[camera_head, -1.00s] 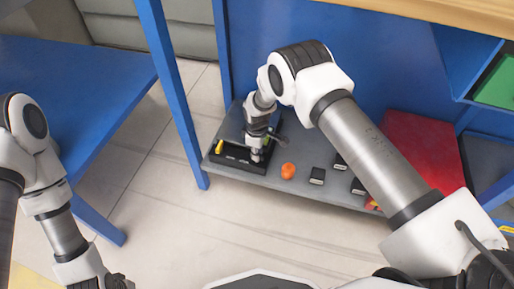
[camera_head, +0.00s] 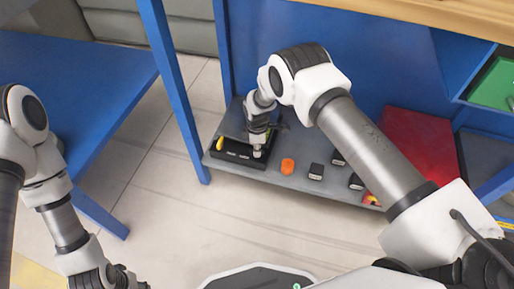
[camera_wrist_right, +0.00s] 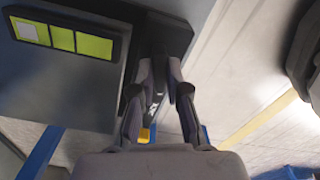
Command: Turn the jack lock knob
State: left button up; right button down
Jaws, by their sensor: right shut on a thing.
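My right gripper (camera_head: 257,152) reaches down to the right part of a black tray-like unit (camera_head: 232,162) on the low grey shelf. In the right wrist view the fingers (camera_wrist_right: 168,78) are shut on a dark block-like part (camera_wrist_right: 168,36), which appears to be the jack lock knob. The fingers hide most of it, so its turn angle cannot be told. Beside it is a grey surface (camera_wrist_right: 60,95) with a black strip of yellow-green squares (camera_wrist_right: 62,38), the leftmost partly whitish. My left gripper (camera_head: 128,278) hangs at the bottom left, far from the unit; its jaws are unclear.
A yellow piece (camera_head: 220,143) stands at the unit's left end. An orange object (camera_head: 287,166) and several small black blocks (camera_head: 316,172) sit to the right on the shelf, near a red panel (camera_head: 412,145). A blue post (camera_head: 175,95) rises at left. The floor in front is clear.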

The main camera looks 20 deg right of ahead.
jog(key=c, duration=1.2)
grip_release()
jog(key=shift+o, duration=0.2)
jog(key=shift+r, duration=0.1)
notch_tip(320, 180, up, 12)
